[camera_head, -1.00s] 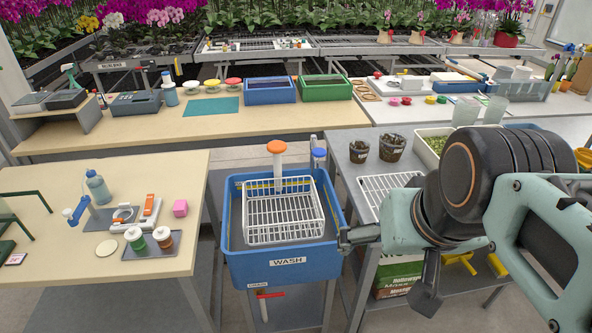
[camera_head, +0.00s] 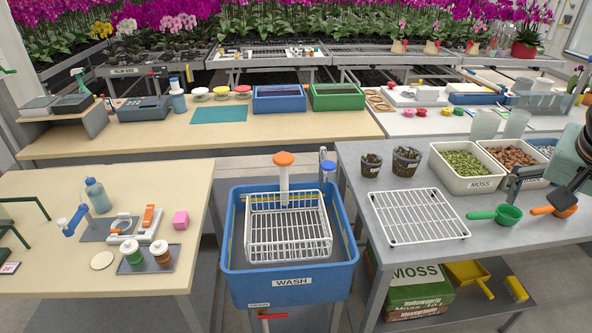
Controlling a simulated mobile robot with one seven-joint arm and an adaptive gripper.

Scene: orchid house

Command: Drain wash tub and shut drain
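The blue wash tub (camera_head: 290,286) stands in the gap between two benches, labelled WASH. A white wire basket (camera_head: 288,240) sits in it. An orange-topped white post (camera_head: 284,178) rises at its back, beside a blue-capped one (camera_head: 328,168). Below the tub's front, a red drain handle (camera_head: 272,316) lies roughly crosswise near a small drain label (camera_head: 258,305). The water level cannot be told. My gripper (camera_head: 514,184) is at the right edge, over the right bench by the bark tray, far from the tub. Its fingers are too small and dark to read.
The right bench (camera_head: 440,245) holds a wire rack (camera_head: 418,215), green scoop (camera_head: 505,214), orange scoop (camera_head: 560,207), moss tray (camera_head: 463,181) and pots. The left bench (camera_head: 60,262) holds a bottle (camera_head: 98,196) and jars. Moss box (camera_head: 415,288) is below right. Space before the tub looks clear.

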